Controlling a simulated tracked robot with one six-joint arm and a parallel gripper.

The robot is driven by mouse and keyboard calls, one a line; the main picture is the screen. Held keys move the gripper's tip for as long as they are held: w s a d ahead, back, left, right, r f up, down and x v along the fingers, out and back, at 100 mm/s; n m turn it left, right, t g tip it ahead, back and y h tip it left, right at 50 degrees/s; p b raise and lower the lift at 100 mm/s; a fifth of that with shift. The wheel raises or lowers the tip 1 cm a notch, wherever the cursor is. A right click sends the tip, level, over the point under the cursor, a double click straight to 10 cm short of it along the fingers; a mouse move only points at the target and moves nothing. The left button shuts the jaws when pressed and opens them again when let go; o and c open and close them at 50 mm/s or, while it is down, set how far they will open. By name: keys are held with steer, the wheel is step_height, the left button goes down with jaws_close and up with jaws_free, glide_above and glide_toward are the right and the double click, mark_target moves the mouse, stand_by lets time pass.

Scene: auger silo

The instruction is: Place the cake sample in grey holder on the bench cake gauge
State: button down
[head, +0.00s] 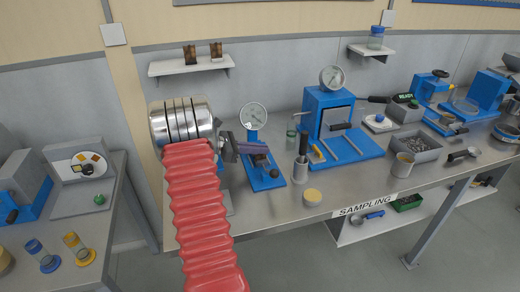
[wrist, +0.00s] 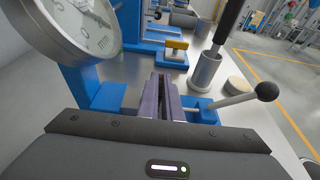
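The gauge I take for the bench cake gauge is a blue stand with a round white dial (head: 254,116) and a lever with a black knob (head: 274,173). The dial (wrist: 85,25) and the knob (wrist: 267,91) also show in the wrist view. My gripper (head: 266,148) reaches over its blue base. In the wrist view its two dark purple fingers (wrist: 163,76) lie close together with a narrow dark gap. I cannot tell whether they hold something thin. I cannot pick out the grey holder for certain. A round tan disc (head: 313,196) lies near the bench's front edge.
A grey cup (head: 300,170) with a black-handled tool stands right of the gauge. A blue press (head: 330,115) with a dial stands behind. Blue (head: 42,258) and yellow (head: 77,248) holders sit on the left bench. The front strip of the main bench (head: 270,216) is mostly clear.

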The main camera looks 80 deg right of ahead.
steer(key=c, duration=1.9)
jaws_free()
steer(key=shift+f, duration=0.1)
steer(key=shift+c, duration=0.2)
steer(key=shift+r, duration=0.2)
steer(key=v, duration=1.2)
